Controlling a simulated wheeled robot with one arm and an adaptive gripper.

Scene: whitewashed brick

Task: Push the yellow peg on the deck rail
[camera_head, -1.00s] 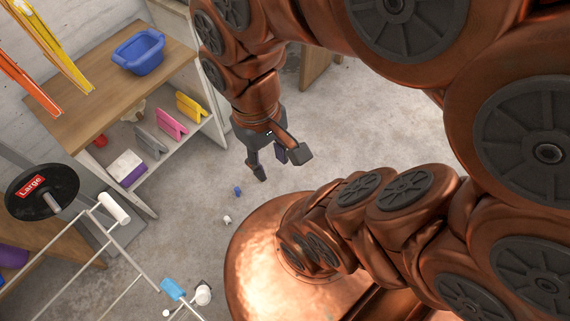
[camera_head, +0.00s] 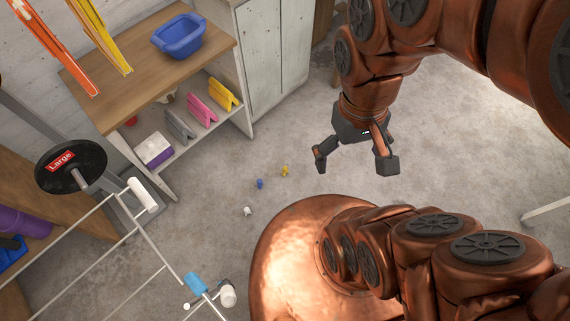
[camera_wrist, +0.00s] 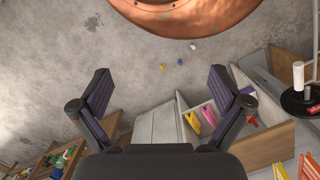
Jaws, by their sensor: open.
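A small yellow piece (camera_head: 285,170), which may be the yellow peg, lies on the concrete floor. In the wrist view it is a tiny yellow spot (camera_wrist: 180,62) beyond the fingertips, between them and my copper base. Its exact shape is too small to tell. My gripper (camera_head: 354,164) hangs to its right in the head view, with its two dark fingers spread wide and nothing between them. The wrist view also shows the gripper (camera_wrist: 158,80) open and empty. I cannot clearly identify a deck rail in either view.
A small blue piece (camera_head: 260,184) and a white one (camera_head: 248,210) lie near the yellow piece. A wooden-topped shelf unit (camera_head: 142,75) with a blue basin (camera_head: 178,37) stands at upper left. A white rack (camera_head: 128,229) stands at lower left.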

